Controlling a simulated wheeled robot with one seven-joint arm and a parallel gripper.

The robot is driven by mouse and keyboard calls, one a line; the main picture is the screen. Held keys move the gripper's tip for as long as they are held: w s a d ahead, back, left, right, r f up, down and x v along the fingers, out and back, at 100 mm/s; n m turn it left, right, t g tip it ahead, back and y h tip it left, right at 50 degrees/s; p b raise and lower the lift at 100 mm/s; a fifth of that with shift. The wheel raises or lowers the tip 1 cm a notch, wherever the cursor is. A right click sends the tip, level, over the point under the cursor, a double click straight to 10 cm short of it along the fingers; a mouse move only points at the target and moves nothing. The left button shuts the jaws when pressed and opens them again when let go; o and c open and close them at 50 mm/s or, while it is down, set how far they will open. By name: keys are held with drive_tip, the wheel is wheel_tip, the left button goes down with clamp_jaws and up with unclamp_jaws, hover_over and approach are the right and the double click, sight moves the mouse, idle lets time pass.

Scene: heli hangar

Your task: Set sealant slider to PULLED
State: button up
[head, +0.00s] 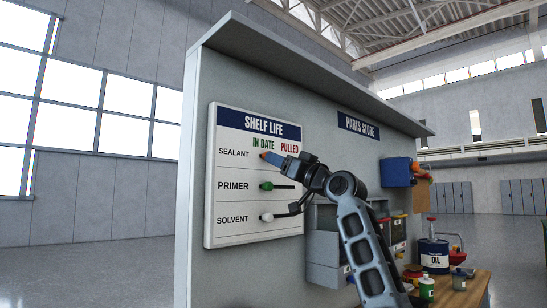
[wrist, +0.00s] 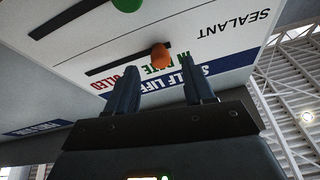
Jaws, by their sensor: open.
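The shelf life board (head: 228,205) is on a grey panel, with IN DATE and PULLED columns. The orange sealant knob (head: 263,155) is in the top row, at the IN DATE end. In the wrist view, where the board appears upside down, the knob (wrist: 161,56) sits at the right end of its dark slot (wrist: 115,64), under the IN DATE lettering; PULLED is further left. My gripper (head: 272,157) is close to the knob. In the wrist view my gripper (wrist: 160,76) is open, its fingers either side of the knob's line; I cannot tell whether they touch it.
Below are the green primer knob (head: 266,186) and white solvent knob (head: 267,217); the green one also shows in the wrist view (wrist: 128,4). Grey bins (head: 325,250) and a blue box (head: 397,172) hang right. An oil can (head: 433,256) stands on a bench (head: 470,290).

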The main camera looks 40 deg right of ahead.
drive_tip(key=shift+x, duration=1.5)
drive_tip(key=shift+a, duration=0.1)
clamp_jaws()
